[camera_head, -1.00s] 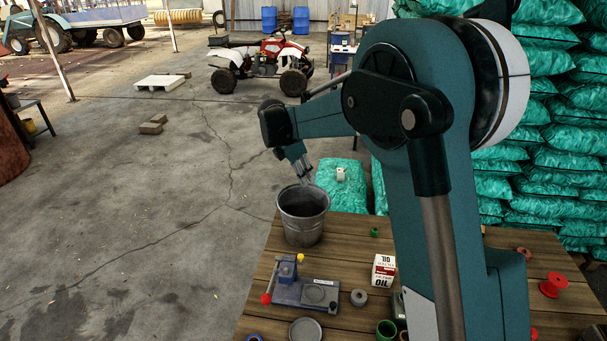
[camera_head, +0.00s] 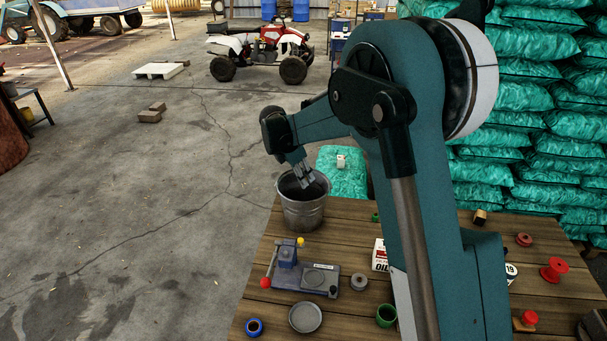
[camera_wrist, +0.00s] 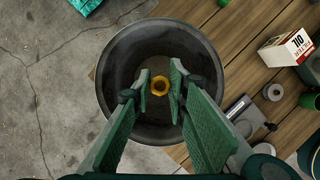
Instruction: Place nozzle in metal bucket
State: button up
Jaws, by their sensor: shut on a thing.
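The metal bucket (camera_head: 302,213) stands upright at the far left corner of the wooden table, and its round rim fills the middle of the wrist view (camera_wrist: 112,110). My gripper (camera_head: 308,184) points down into the bucket's mouth, with its fingertips at about rim height or just inside. The nozzle appears over the dark inside of the bucket. It cannot be made out in the head view.
On the table (camera_head: 256,300) a blue fixture (camera_head: 305,279), a shallow metal dish (camera_head: 305,317) and a white oil box (camera_head: 380,256) stand nearer than the bucket. Green sacks (camera_head: 343,172) lie behind the table. Concrete floor is open to the left.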

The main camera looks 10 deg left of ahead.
jog(key=shift+f, duration=0.55)
jog(key=o, duration=0.8)
jog(key=shift+r+p, duration=0.75)
jog(key=shift+r, duration=2.75)
jog(key=shift+d, duration=0.15)
